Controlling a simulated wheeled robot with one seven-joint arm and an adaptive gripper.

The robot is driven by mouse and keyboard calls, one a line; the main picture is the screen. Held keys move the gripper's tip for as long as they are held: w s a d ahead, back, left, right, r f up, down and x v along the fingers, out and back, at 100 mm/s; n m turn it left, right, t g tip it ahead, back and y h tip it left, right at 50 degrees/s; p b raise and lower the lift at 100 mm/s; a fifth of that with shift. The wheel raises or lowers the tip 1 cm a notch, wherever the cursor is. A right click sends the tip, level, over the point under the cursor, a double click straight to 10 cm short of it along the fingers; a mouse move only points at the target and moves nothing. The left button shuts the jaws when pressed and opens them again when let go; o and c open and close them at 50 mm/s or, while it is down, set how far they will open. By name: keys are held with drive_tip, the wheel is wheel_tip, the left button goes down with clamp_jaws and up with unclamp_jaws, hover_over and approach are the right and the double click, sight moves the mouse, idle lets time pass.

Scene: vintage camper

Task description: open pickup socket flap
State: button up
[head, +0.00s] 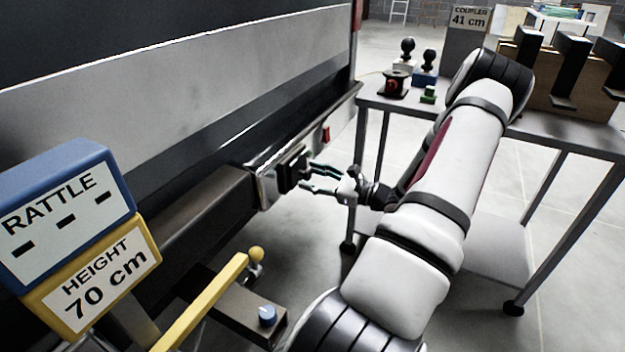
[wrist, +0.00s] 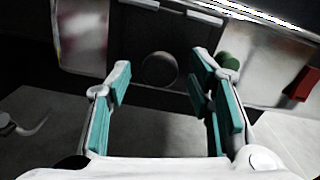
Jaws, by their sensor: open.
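The pickup's black socket (head: 292,168) is a small dark box on the chrome bumper end. In the wrist view, its dark face with a round shape (wrist: 160,70) lies straight ahead, framed between my fingers. I cannot tell from its dark surface where the flap's edge is or whether it is shut. My gripper (head: 308,177) is open, with its teal-padded fingertips just right of the socket. In the wrist view my gripper (wrist: 162,74) has nothing between its pads. A gap to the socket seems to remain, but contact is hard to judge.
A red light (head: 326,134) sits on the bumper, beyond the socket. A yellow-handled jack (head: 205,300) and the RATTLE (head: 66,215) and HEIGHT (head: 95,283) signs stand at the lower left. A metal table (head: 560,133) with hitch balls stands behind my arm.

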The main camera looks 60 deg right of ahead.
drive_tip(key=shift+w, duration=0.2)
drive_tip(key=shift+c, duration=0.6)
clamp_jaws()
